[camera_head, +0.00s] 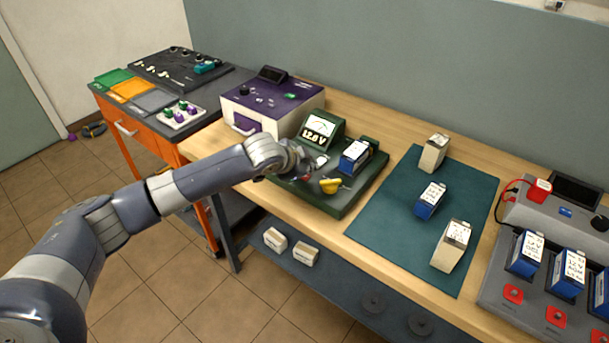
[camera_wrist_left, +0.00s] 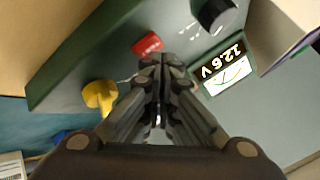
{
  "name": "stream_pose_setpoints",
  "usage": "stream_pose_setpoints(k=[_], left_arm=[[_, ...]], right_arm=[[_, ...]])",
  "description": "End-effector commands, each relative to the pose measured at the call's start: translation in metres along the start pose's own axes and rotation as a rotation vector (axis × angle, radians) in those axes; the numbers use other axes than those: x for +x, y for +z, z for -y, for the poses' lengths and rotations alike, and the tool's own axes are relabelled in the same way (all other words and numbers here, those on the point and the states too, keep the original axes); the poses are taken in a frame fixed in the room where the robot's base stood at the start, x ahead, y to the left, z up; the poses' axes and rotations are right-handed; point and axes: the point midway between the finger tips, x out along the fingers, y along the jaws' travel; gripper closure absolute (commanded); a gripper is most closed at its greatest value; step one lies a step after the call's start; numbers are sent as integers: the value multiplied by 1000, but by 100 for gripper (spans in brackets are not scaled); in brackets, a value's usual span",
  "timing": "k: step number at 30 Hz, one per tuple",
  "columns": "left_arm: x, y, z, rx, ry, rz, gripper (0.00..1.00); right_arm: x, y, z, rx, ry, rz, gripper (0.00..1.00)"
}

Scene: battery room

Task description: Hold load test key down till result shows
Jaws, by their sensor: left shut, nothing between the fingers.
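The dark green load tester (camera_head: 347,205) stands on the wooden bench with a blue battery (camera_head: 355,156) in its holder. Its upright meter (camera_head: 319,127) shows a needle dial and a lit readout of 12-point-something volts; the last digit is unclear. The meter also shows in the left wrist view (camera_wrist_left: 223,70). A yellow knob (camera_head: 330,186) sits on the front of the tester. My left gripper (camera_head: 308,173) is shut and empty, low over the tester's left part. In the wrist view its tips (camera_wrist_left: 160,62) are right beside the red key (camera_wrist_left: 147,44); I cannot tell whether they touch it.
A purple and white device (camera_head: 262,104) stands left of the tester. A teal mat (camera_head: 397,218) with several batteries lies to the right, and a grey charging station (camera_head: 510,262) beyond it. An orange cart (camera_head: 147,137) with trays stands at the left. Bare mat surrounds the batteries.

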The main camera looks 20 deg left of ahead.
Motion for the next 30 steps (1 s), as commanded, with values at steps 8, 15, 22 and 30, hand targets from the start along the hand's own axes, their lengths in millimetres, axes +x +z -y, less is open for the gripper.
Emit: stream_pose_setpoints(k=[8, 15, 22, 30], left_arm=[[2, 2, -2, 0, 0, 0, 100], [4, 3, -3, 0, 0, 1, 100], [5, 4, -4, 0, 1, 1, 100], [5, 4, -4, 0, 1, 2, 100]], right_arm=[[0, 0, 0, 0, 0, 0, 60], [-1, 0, 0, 0, 0, 0, 60], [-1, 0, 0, 1, 0, 0, 60], [-1, 0, 1, 1, -1, 0, 60]])
